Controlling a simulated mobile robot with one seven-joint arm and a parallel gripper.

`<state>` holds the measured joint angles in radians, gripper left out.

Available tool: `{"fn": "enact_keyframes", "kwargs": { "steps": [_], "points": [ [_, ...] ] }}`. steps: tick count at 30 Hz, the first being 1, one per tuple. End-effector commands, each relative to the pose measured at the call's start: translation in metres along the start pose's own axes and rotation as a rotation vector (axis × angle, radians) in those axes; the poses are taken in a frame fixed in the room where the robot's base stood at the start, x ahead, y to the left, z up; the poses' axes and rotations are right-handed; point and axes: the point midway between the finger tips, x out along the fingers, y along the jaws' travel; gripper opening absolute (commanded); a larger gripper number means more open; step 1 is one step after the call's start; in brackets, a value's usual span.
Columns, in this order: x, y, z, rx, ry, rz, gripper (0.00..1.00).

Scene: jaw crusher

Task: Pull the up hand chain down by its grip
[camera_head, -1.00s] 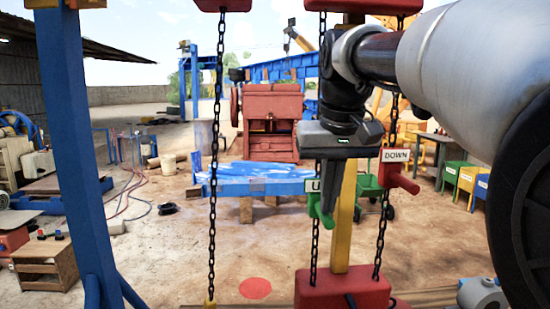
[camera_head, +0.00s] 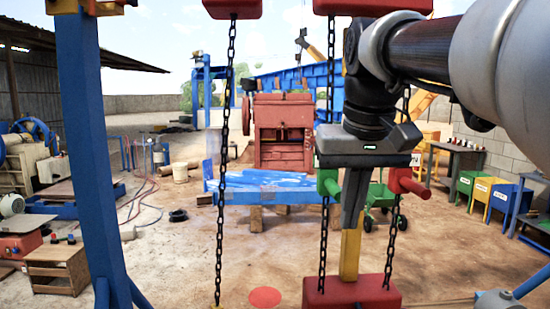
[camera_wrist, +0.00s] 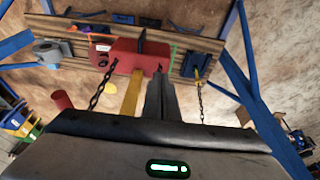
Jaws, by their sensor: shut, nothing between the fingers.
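The green grip (camera_head: 328,183) hangs on the up hand chain (camera_head: 323,245), just left of my gripper in the head view. Its label is hidden behind my gripper. My gripper (camera_head: 347,228) points down with its fingers together and empty. The fingers reach below the green grip, close to its right; whether they touch it is unclear. The wrist view shows the shut fingers (camera_wrist: 158,85), with the green grip not clearly visible. The red grip (camera_head: 408,183) hangs on the other chain (camera_head: 392,245), right of my gripper at about the green grip's height.
A longer chain (camera_head: 222,150) hangs farther left. A blue post (camera_head: 92,150) stands at left. Open dirt floor lies beyond.

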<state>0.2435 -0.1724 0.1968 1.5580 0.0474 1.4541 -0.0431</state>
Motion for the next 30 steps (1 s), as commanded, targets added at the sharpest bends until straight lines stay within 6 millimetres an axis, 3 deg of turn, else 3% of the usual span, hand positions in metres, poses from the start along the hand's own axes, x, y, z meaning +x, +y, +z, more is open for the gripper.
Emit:
{"fn": "enact_keyframes", "kwargs": {
  "steps": [15,30],
  "points": [
    [-0.061,-0.001,0.021,-0.001,0.007,0.002,0.00],
    [-0.063,-0.001,0.023,-0.003,0.009,0.003,0.00]
  ]
}}
